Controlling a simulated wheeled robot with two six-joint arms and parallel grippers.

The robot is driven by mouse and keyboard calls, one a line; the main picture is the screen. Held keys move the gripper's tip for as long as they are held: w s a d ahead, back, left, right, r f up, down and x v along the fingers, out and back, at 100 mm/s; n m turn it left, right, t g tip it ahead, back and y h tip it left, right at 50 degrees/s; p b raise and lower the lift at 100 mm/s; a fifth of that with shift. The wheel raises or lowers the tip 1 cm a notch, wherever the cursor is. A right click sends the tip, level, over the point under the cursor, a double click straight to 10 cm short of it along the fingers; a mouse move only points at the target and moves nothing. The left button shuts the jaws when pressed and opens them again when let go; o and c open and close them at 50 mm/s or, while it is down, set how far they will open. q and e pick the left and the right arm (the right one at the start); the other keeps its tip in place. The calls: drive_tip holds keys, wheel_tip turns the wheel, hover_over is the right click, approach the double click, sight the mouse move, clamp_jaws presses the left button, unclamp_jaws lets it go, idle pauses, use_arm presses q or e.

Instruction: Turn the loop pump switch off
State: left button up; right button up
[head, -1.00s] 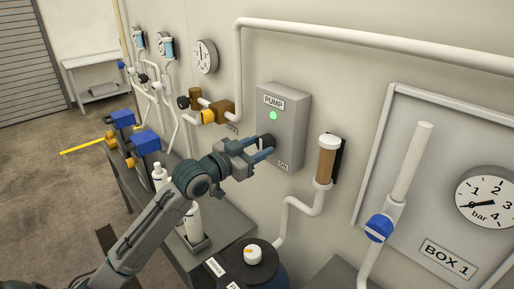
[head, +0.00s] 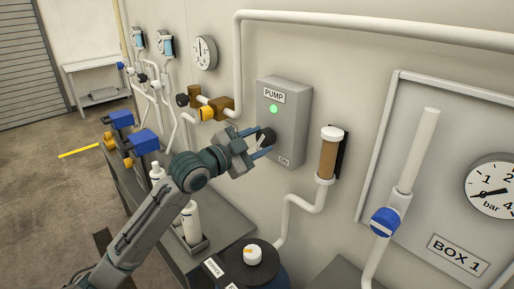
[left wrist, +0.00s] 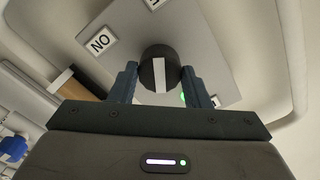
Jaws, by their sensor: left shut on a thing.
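The grey pump box (head: 291,118) is on the wall, with a PUMP label, a lit green lamp (head: 273,109) and an ON label (head: 285,161) low on its face. Its round black switch knob (head: 266,137) has a white stripe, seen in the left wrist view on the knob (left wrist: 147,76). My left gripper (head: 263,143) has its fingers on either side of the knob and is shut on it. In the left wrist view the ON label (left wrist: 100,41) appears upside down, and another label (left wrist: 155,3) is cut off at the top. My right gripper is not in view.
A wall pipe (head: 370,31) runs above the box. A brown filter cylinder (head: 328,157) and a BOX 1 panel (head: 430,110) with a gauge (head: 492,187) are to the right. Brass fittings (head: 215,107) are to the left. A dark drum (head: 262,266) stands below.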

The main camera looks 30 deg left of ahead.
use_arm(q)
drive_tip(key=m+b, duration=0.1)
drive_tip(key=m, duration=0.2)
drive_tip(key=shift+f+m, duration=0.15)
drive_tip(key=shift+m, duration=0.25)
drive_tip(key=m+b, duration=0.1)
drive_tip(key=m, duration=0.1)
drive_tip(key=shift+m, duration=0.3)
drive_tip(key=m+b, duration=0.1)
drive_tip(key=m, duration=0.2)
drive_tip(key=shift+m, duration=0.4)
drive_tip(key=shift+m+b, duration=0.3)
drive_tip(key=shift+m, duration=0.3)
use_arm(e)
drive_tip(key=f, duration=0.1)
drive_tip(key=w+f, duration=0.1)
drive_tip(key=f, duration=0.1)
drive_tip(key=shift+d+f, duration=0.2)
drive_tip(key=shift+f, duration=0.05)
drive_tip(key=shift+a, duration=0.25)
use_arm(q)
drive_tip(key=o, duration=1)
